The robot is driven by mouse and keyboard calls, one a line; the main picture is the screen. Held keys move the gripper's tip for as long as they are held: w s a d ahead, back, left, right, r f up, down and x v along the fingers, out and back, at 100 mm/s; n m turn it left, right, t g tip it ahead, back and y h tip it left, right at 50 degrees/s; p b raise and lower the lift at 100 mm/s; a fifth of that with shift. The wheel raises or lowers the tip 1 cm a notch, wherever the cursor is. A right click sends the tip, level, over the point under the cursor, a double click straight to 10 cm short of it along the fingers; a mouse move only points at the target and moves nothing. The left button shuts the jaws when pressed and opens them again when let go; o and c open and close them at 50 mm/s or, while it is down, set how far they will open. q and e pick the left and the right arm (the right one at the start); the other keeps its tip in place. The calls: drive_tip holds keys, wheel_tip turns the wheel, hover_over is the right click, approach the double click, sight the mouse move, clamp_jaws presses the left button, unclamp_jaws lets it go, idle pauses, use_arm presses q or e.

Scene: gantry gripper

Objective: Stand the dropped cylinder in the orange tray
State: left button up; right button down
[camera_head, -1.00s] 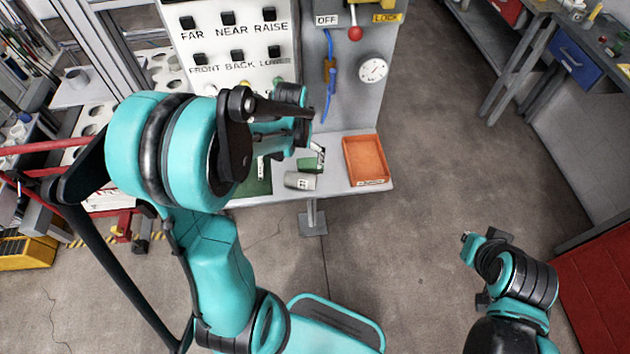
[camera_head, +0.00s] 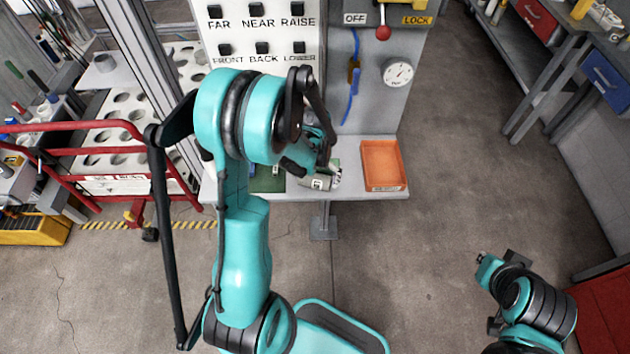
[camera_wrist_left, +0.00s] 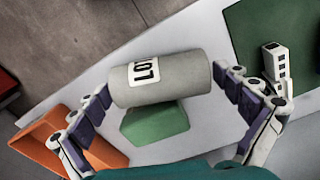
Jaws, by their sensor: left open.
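The dropped cylinder (camera_head: 316,183) is light grey with a printed label and lies on its side on the grey shelf. In the left wrist view the cylinder (camera_wrist_left: 163,78) lies crosswise between the spread fingers of my left gripper (camera_wrist_left: 162,86). The gripper is open, one finger near each end; whether either touches is unclear. In the head view my left gripper (camera_head: 326,172) is over the cylinder, partly hidden by its own arm. The empty orange tray (camera_head: 384,187) is right of it on the shelf; it also shows in the left wrist view (camera_wrist_left: 37,133). My right gripper (camera_head: 490,268) is low at the right, away from the shelf.
A green block (camera_wrist_left: 155,123) is close beside the cylinder. A dark green mat (camera_head: 268,182) lies to the left on the shelf. The panel with buttons and a gauge (camera_head: 397,72) rises behind. A red-railed rack (camera_head: 105,160) is at left. Floor right of the shelf is clear.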

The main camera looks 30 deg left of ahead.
sight(318, 178)
use_arm(q)
drive_tip(key=shift+c, duration=0.3)
drive_tip(key=c, duration=1.5)
drive_tip(key=shift+r, duration=0.65)
drive_tip(key=shift+c, duration=0.2)
drive_tip(key=r+p, duration=0.1)
drive_tip(key=r, duration=0.1)
drive_tip(key=d+r+p, duration=0.1)
drive_tip(key=shift+s+r, duration=0.1)
drive_tip(key=shift+r, duration=0.25)
drive_tip(key=s+d+r+p, duration=0.25)
drive_tip(key=d+r, duration=0.35)
drive_tip(key=d, duration=0.3)
drive_tip(key=w+f+m+b, duration=0.1)
drive_tip(key=f+b, duration=0.1)
drive_tip(key=f, duration=0.1)
drive_tip(key=w+f+m+b, duration=0.1)
drive_tip(key=f+b, duration=0.2)
drive_tip(key=w+f+b, duration=0.1)
drive_tip(key=f+b, duration=0.1)
drive_tip(key=f, duration=0.1)
drive_tip(key=shift+w+d+f+m, duration=0.2)
drive_tip(key=shift+d+m, duration=0.1)
drive_tip(key=shift+m, duration=0.1)
drive_tip(key=shift+r, duration=0.1)
